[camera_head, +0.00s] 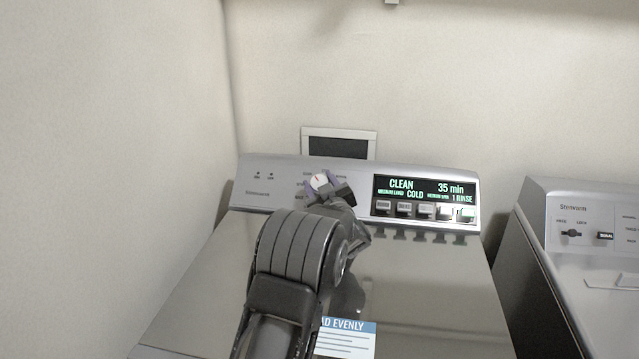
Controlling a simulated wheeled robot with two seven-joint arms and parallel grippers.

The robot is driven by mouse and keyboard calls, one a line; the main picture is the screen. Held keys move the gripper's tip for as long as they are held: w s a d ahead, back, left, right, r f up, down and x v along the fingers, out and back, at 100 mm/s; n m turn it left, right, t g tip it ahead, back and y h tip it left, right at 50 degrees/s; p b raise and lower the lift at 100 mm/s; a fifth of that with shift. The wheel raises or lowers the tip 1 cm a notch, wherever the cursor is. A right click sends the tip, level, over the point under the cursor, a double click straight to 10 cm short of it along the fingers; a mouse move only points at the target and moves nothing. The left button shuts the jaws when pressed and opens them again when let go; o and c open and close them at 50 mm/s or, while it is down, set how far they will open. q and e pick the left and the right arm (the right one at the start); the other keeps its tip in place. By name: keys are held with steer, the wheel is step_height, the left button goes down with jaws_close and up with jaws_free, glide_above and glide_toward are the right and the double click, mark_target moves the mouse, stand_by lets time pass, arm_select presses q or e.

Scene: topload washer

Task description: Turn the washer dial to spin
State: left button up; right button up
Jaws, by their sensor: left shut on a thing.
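The washer (420,275) stands in the middle with its lid closed. Its dial (319,181) sits on the control panel, left of the lit display (425,189). The display reads CLEAN, COLD, 35 min and 1 RINSE. My right gripper is not in view.
A row of buttons (404,209) lies below the display. A second machine (590,240) stands at the right, with a gap between. A wall rises close on the left, and a framed wall box (339,144) is behind the panel.

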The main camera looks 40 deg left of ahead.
arm_select(q)
steer(key=shift+r+n+g+y+p, duration=0.2)
steer(key=shift+n+g+y+p, duration=0.1)
steer(key=shift+n+g+p, duration=1.7)
steer(key=n+g+p, duration=0.2)
steer(key=n, duration=0.1)
steer(key=shift+f+n+g, duration=0.1)
steer(key=shift+n+g, duration=0.2)
steer(key=shift+g, duration=0.1)
steer(key=shift+f+n+g+h+p, duration=0.15)
steer(key=shift+n+g+h+p, duration=0.25)
steer(key=shift+n+g+p, duration=0.35)
steer(key=shift+s, duration=0.1)
steer(key=o, duration=1.4)
steer(key=shift+c, duration=0.2)
steer(key=shift+d, duration=0.1)
